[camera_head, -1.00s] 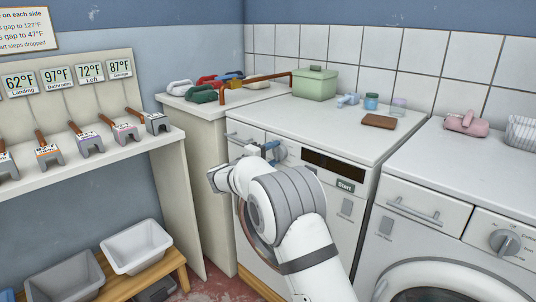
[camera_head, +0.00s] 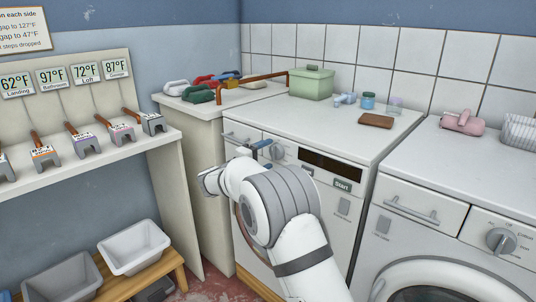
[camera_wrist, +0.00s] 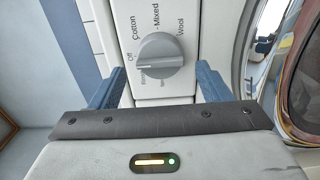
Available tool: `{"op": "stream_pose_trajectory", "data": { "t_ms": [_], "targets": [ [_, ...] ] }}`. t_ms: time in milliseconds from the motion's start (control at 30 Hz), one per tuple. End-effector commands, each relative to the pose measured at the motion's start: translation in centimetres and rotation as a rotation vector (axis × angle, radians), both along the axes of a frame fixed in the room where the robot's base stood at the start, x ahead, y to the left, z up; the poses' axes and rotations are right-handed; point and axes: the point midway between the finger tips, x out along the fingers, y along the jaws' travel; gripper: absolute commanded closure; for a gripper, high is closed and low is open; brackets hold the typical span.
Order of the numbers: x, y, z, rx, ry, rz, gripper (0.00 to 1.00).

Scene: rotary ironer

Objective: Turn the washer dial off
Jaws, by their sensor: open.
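The washer (camera_head: 345,215) is the white front-loader in the middle of the head view, with a dark display and a Start button. Its grey round dial (camera_head: 277,152) shows just right of my gripper (camera_head: 262,146). In the wrist view the dial (camera_wrist: 160,52) lies between and beyond my two blue fingers (camera_wrist: 160,80), which are open and apart from it. Labels Off, Cotton, Mixed and Wool surround the dial; the lower ones are partly cut off by view or hard to read. I cannot tell for sure which label the dial points to.
A second white machine (camera_head: 455,215) with its own dial (camera_head: 501,241) stands at the right. A green box (camera_head: 311,83), small jars and a brown block (camera_head: 376,121) sit on the washer top. A shelf with several grey clamps and a bench with tubs (camera_head: 135,247) are at the left.

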Motion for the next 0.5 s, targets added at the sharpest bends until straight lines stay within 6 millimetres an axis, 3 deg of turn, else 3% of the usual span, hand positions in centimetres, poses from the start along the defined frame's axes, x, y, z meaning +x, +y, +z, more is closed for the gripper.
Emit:
{"op": "stream_pose_trajectory", "data": {
  "t_ms": [233,500],
  "targets": [
    [-3.2,2.7,0.1,0.001,-0.001,0.002,0.29],
    [-4.3,3.3,0.0,-0.001,-0.001,-0.001,0.29]
  ]
}}
